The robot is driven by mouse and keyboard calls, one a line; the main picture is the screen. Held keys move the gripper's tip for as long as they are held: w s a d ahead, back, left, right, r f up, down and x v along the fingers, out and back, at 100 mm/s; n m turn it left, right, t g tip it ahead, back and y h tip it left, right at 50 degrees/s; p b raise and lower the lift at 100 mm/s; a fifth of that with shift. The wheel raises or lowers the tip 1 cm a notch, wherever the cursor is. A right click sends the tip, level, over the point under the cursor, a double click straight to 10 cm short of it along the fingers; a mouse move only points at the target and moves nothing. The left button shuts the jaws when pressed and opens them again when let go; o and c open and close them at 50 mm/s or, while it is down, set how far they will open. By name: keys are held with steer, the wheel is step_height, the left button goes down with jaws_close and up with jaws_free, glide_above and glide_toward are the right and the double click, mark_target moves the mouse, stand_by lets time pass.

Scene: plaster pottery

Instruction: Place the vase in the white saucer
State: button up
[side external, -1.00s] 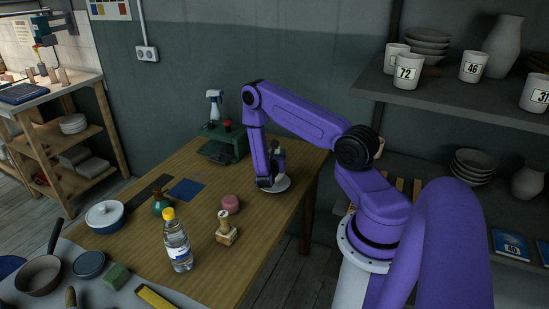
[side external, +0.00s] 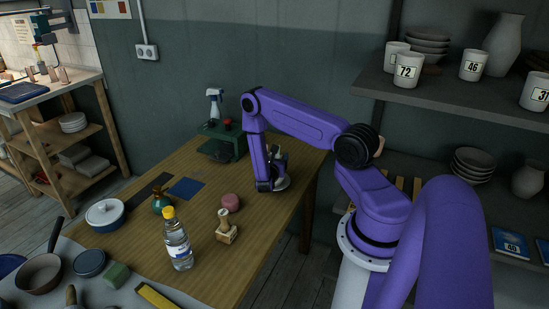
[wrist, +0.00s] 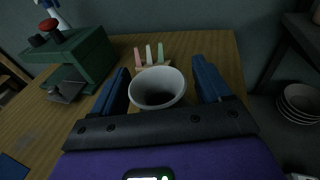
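A pale vase (wrist: 158,88) with a round, dark open mouth sits between the two fingers of my gripper (wrist: 163,82) in the wrist view. The rim hides where the fingers meet the body, so contact is unclear. In the side view, my gripper (side external: 275,165) is low over the table's right part, and the vase is mostly hidden by it. A small part of the white saucer (side external: 284,184) shows just right of my wrist, low at the table. The saucer is hidden in the wrist view, and whether the vase touches it cannot be seen.
Upright pastel sticks (wrist: 149,54) in a holder stand close behind the vase. A green machine (wrist: 72,65) is at the left. A pink round thing (side external: 230,202), a wooden stamp (side external: 226,228) and a bottle (side external: 177,242) stand nearer the front. The table's right edge is close.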

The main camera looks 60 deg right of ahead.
steer(key=shift+r, duration=0.1)
steer(key=shift+r, duration=0.25)
steer(key=v, duration=1.2)
steer(key=s+a+r+m+g+y, duration=0.2)
steer(key=s+a+r+m+g, duration=0.15)
steer(key=a+r+m, duration=0.55)
steer(key=s+a+r+y, duration=0.5)
steer(key=s+a+y, duration=0.2)
steer(key=a, duration=0.3)
steer(key=s+a+r+g+y, duration=0.1)
steer(key=s+a+r+y, duration=0.5)
steer(key=s+a, duration=0.4)
steer(key=shift+y, duration=0.4)
